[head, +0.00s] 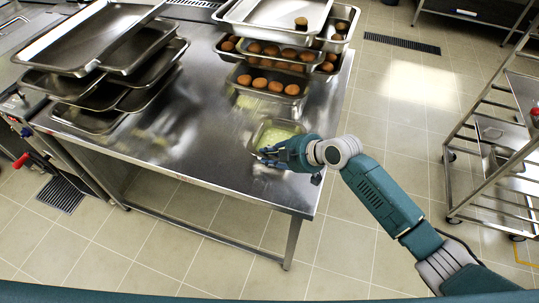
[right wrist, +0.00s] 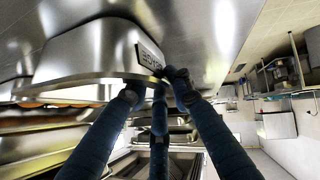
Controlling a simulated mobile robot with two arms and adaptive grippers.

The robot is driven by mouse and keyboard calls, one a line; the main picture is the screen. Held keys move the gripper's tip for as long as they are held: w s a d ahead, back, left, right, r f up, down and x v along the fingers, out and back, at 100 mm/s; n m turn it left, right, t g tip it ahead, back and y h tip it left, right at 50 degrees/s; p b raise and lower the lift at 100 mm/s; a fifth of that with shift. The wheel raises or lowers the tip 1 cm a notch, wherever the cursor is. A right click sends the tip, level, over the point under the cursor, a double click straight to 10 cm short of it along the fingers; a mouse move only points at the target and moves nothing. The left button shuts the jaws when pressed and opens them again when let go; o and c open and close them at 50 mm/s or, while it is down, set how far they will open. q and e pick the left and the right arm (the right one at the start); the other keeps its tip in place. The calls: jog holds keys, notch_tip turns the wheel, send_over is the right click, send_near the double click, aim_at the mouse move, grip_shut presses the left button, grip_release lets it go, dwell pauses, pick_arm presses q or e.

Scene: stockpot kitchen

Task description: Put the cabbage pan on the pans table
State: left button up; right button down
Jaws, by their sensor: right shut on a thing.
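The cabbage pan (head: 253,143), a small steel pan with pale green contents, is at the front right part of a steel table (head: 190,165) that holds stacks of pans. My right gripper (head: 272,155) is shut on the pan's near rim. In the right wrist view, the fingers (right wrist: 158,76) close on the rim of the metal pan (right wrist: 90,50) near a dark label. Whether the pan rests on the tabletop or hangs just above it, I cannot tell. My left gripper is not in view.
Stacked empty trays (head: 85,40) stand at the table's left. Pans of round brown items (head: 268,84) are stacked just behind the cabbage pan. The table's middle and front are bare. A wheeled rack (head: 480,150) stands at the right, with open tiled floor between.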

jog(key=shift+s+f, duration=0.1)
jog(key=c, duration=1.5)
grip_release()
jog(key=shift+f, duration=0.15)
jog(key=shift+c, duration=0.2)
jog(key=shift+s+d+r, duration=0.1)
jog(key=shift+d+r, duration=0.15)
jog(key=b+v, duration=0.2)
jog(key=v, duration=0.9)
jog(key=shift+r, duration=0.2)
jog(key=shift+s, duration=0.15)
